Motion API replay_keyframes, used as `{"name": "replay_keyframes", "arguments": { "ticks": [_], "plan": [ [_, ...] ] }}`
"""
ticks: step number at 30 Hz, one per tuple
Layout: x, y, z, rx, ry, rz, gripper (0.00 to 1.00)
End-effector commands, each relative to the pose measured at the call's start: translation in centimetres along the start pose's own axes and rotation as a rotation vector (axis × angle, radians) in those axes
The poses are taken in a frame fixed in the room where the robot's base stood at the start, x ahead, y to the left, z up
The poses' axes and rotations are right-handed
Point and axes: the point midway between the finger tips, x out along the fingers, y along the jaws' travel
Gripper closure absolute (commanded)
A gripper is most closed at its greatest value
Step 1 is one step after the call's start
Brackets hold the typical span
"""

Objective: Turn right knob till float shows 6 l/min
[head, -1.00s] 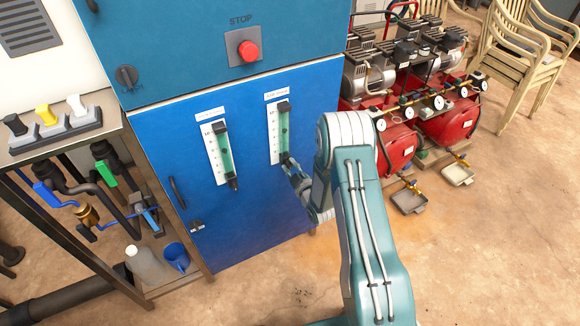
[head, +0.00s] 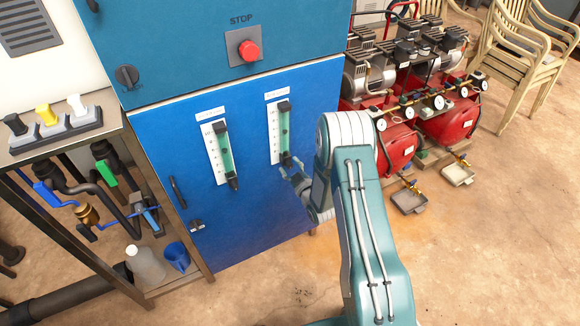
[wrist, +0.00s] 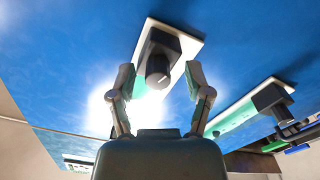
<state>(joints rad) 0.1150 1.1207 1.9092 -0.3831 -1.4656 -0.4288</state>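The right flowmeter (head: 279,133) is a white plate with a green tube on the blue cabinet door. A dark float shows inside its tube, around mid-height or a little above; the scale is too small to read. Its dark round knob (wrist: 158,71) is at the bottom end, seen close up in the wrist view. My gripper (wrist: 159,78) is open, with one finger on each side of the knob and visible gaps to both. In the head view my gripper (head: 291,172) is just below the right flowmeter, and my arm hides part of it.
The left flowmeter (head: 217,153) hangs beside it and also shows in the wrist view (wrist: 240,115). A red STOP button (head: 249,51) is above. A pipe rack (head: 95,200) stands left, red compressors (head: 440,120) right.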

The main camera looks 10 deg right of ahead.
Motion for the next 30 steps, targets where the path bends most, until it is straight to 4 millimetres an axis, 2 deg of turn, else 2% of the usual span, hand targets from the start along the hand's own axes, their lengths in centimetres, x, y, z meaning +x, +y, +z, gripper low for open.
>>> {"name": "replay_keyframes", "arguments": {
  "ticks": [8, 11, 22, 25, 30],
  "plan": [
    [-0.6, 0.1, 0.0, 0.0, 0.0, 0.002, 0.35],
    [-2.0, 0.1, 0.1, 0.0, -0.002, 0.003, 0.35],
    [-9.5, 0.0, 0.1, 0.002, -0.004, 0.002, 0.35],
    [-10.8, -0.1, 0.2, 0.0, -0.003, 0.0, 0.35],
    [-11.9, -0.1, 0.1, 0.0, -0.001, 0.0, 0.35]
  ]
}}
